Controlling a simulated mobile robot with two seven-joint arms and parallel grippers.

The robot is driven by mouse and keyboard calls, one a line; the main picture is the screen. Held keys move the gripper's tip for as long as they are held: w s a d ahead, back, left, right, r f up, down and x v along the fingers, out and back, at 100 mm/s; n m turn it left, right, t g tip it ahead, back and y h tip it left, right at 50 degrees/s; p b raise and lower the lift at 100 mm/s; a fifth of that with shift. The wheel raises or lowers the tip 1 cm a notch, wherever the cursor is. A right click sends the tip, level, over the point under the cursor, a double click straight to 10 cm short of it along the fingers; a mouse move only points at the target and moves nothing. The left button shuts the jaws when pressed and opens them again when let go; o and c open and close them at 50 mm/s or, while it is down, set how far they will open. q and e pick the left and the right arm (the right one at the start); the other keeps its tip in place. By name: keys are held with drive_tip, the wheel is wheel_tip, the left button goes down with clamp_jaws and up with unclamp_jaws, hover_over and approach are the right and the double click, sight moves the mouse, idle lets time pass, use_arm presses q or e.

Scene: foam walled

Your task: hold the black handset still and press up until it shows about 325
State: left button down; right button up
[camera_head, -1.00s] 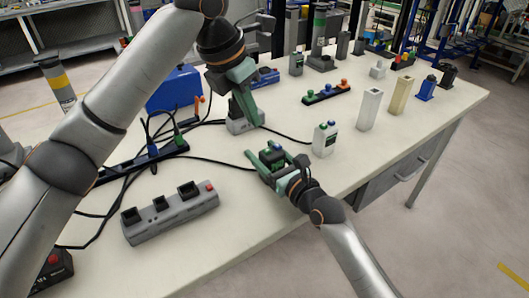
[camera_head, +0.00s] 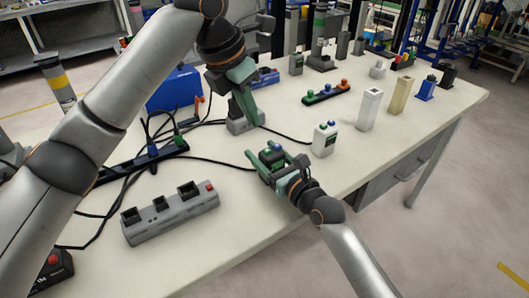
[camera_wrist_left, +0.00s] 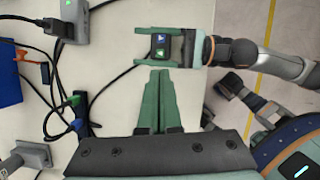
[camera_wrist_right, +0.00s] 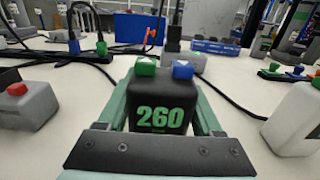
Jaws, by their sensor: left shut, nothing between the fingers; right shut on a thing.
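The black handset (camera_wrist_right: 162,108) stands upright between the fingers of my right gripper (camera_head: 268,163), which is shut on it. Its display reads 260 in green digits in the right wrist view. A green button (camera_wrist_right: 145,66) and a blue button (camera_wrist_right: 183,69) sit on its top. Seen from above in the left wrist view, the handset (camera_wrist_left: 168,62) shows light marks on both buttons, too small to read surely. My left gripper (camera_wrist_left: 160,74) is shut and empty, its tips pointing towards the handset. In the head view my left gripper (camera_head: 258,122) hangs apart from the handset.
A white two-button handset (camera_head: 325,140) stands right of the black one. A grey socketed block (camera_head: 170,214) lies front left. A grey device (camera_head: 240,123) stands behind my left fingers. Black cables (camera_head: 222,160) cross the table.

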sight(267, 151)
use_arm(q)
drive_tip(key=shift+w+d+r+n+t+h, duration=0.35)
drive_tip(key=shift+n+t+h, duration=0.25)
drive_tip(key=shift+n, duration=1.05)
drive_tip(key=shift+w+d+r+n+t+h, duration=0.35)
drive_tip(key=shift+n+t+h, duration=0.3)
drive_tip(key=shift+n, duration=0.95)
drive_tip(key=shift+w+d+r+n+t+h, duration=0.2)
drive_tip(key=shift+d+n+t+h, duration=0.4)
drive_tip(key=shift+n, duration=1.05)
drive_tip(key=shift+a+f, duration=0.1)
drive_tip(key=shift+a, duration=0.05)
drive_tip(key=shift+f, duration=4.35)
drive_tip(key=shift+f, duration=0.4)
